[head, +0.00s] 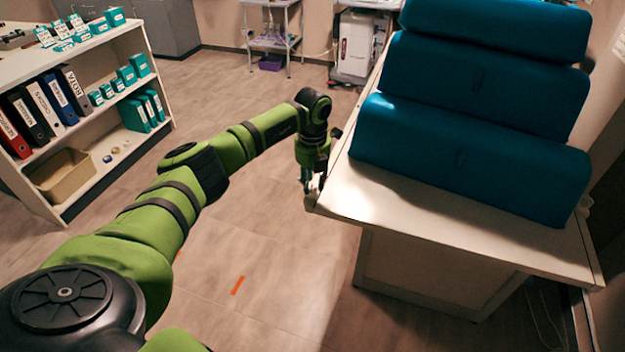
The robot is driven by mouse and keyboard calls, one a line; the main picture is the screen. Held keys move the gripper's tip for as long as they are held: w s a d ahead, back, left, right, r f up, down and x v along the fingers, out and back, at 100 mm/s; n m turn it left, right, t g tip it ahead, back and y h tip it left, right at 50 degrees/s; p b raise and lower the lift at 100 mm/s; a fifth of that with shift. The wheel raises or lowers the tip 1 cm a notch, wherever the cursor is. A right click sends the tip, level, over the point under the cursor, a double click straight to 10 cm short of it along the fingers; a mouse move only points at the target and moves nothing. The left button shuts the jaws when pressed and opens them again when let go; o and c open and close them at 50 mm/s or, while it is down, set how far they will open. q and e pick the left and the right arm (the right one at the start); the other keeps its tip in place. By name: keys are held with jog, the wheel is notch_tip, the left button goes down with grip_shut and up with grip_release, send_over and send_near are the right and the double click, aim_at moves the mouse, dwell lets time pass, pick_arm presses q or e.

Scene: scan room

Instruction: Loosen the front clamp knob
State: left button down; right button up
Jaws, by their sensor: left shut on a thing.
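My left gripper (314,182) is at the near left corner of the white table (395,205), pointing down beside its edge. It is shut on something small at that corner. The clamp knob itself is hidden by the gripper and cannot be made out. A small metallic part shows at the corner next to the fingers. My right gripper is not in view.
Several teal bolsters (470,155) lie on the table. A white shelf (105,155) with binders, teal boxes and a tan basket (62,176) stands at left. A trolley (275,35) and a white machine (356,45) stand at the back. The floor between is clear.

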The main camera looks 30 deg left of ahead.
pick_arm(q)
jog(key=n+p, duration=0.1)
jog(key=n, duration=0.3)
jog(key=shift+s+d, duration=0.1)
jog(key=n+p, duration=0.1)
jog(key=n, duration=0.3)
jog(key=n+p, duration=0.2)
jog(key=n, duration=0.2)
jog(key=shift+n, duration=0.3)
jog(key=shift+n+p, duration=0.8)
jog(key=shift+n, duration=1.1)
jog(key=c, duration=1)
grip_release()
